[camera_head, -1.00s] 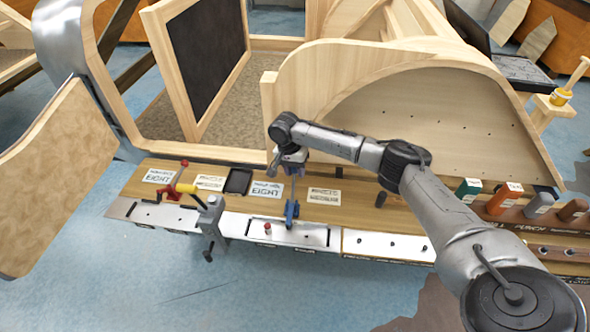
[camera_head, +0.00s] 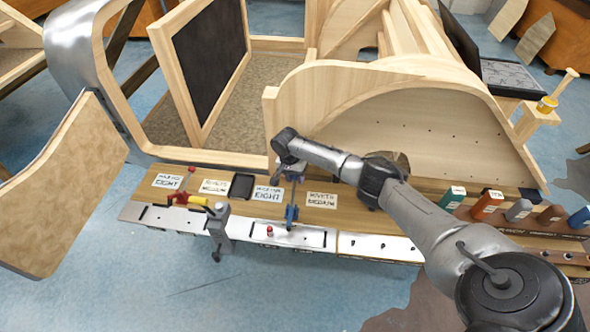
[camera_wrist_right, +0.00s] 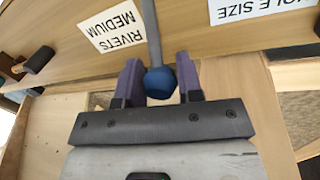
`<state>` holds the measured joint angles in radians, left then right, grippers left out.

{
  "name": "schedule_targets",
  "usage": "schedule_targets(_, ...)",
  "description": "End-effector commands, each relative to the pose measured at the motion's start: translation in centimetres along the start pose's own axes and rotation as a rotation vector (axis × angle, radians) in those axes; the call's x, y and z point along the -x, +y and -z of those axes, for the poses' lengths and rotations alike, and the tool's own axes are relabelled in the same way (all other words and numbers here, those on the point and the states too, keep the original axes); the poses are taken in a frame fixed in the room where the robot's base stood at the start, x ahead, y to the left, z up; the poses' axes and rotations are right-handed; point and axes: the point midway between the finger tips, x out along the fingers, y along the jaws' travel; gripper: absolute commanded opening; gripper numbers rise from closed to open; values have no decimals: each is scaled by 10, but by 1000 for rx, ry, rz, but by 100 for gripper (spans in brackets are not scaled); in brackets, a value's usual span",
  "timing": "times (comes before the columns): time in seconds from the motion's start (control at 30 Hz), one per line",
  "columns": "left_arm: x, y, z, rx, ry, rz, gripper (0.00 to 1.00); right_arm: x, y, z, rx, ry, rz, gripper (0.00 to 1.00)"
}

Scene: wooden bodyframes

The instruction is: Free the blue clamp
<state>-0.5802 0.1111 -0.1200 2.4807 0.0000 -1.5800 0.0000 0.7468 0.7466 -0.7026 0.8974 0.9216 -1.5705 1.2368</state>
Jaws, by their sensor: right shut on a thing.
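The blue clamp (camera_head: 291,214) stands on the metal strip at the front edge of the bench, its handle upright. My right gripper (camera_head: 295,176) is above it at the handle's top. In the right wrist view, the purple fingers of my right gripper (camera_wrist_right: 160,84) are on either side of the handle's blue ball end (camera_wrist_right: 160,82). The grey rod runs out beyond the fingers. Whether the clamp's lower end still presses on the strip is too small to tell. My left gripper is not in view.
A red and yellow clamp (camera_head: 186,198) and a grey clamp (camera_head: 219,232) stand to the left on the bench. Labels such as the medium rivets one (camera_wrist_right: 110,25) lie flat. A wooden bodyframe (camera_head: 420,120) rises behind.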

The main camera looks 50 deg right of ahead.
Motion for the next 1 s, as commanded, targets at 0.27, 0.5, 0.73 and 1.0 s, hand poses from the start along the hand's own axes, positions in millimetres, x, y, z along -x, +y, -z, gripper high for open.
schedule_targets(0.27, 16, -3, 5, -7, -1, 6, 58, -10, -3, 6, -1, 0, -1, 0)
schedule_targets(0.5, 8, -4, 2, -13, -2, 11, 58, -24, -8, 13, -1, 1, 0, 0)
schedule_targets(0.73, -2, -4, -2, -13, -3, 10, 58, -38, -12, 19, 0, 1, 1, 0)
schedule_targets(1.0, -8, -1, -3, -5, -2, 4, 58, -46, -14, 22, 1, 2, 1, 0)
